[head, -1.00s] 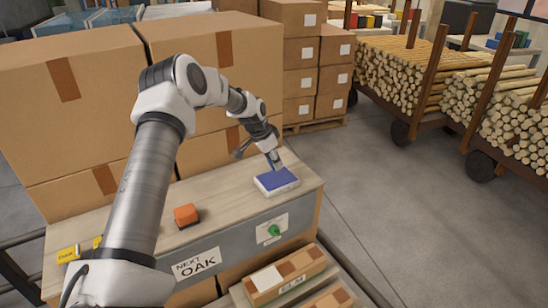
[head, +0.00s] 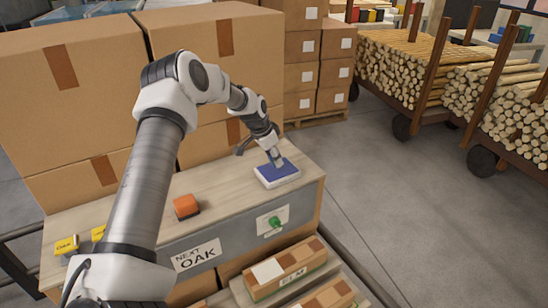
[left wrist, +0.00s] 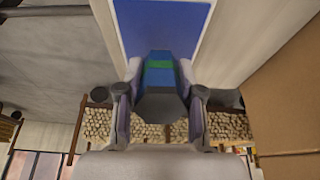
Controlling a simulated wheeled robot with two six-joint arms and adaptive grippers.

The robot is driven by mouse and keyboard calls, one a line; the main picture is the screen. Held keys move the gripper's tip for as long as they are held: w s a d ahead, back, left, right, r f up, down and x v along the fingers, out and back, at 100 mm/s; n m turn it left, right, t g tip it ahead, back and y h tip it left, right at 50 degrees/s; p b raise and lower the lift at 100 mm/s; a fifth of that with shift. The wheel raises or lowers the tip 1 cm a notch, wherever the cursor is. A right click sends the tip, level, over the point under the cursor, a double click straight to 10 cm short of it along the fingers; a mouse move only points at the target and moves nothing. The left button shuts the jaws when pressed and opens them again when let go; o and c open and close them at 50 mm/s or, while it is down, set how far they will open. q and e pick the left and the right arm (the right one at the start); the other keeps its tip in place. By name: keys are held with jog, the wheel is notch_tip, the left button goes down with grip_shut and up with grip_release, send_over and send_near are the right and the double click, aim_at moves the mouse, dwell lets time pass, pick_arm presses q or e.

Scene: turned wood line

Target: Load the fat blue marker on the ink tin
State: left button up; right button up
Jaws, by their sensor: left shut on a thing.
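The ink tin (head: 290,177) is a flat white-edged box with a blue top, lying near the right end of the wooden bench top. Its blue top also fills the upper middle of the left wrist view (left wrist: 150,20). My left gripper (head: 276,161) is over the tin, pointing down. It is shut on the fat blue marker (left wrist: 158,78), which has a green band and sits between the two fingers in the left wrist view. The marker's far end is at or just over the blue top; I cannot tell whether they touch. My right gripper is not in view.
An orange block (head: 186,206) and yellow blocks (head: 67,244) stand on the bench top (head: 232,188). Large cardboard boxes (head: 75,75) rise behind. A green knob (head: 274,222) is on the bench front.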

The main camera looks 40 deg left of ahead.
pick_arm(q)
jog(key=shift+f+b, duration=0.45)
jog(key=shift+f, duration=0.1)
dwell(1.1)
notch_tip(320, 180, up, 7)
jog(key=p, duration=0.5)
jog(key=shift+p, duration=0.35)
dwell(0.5)
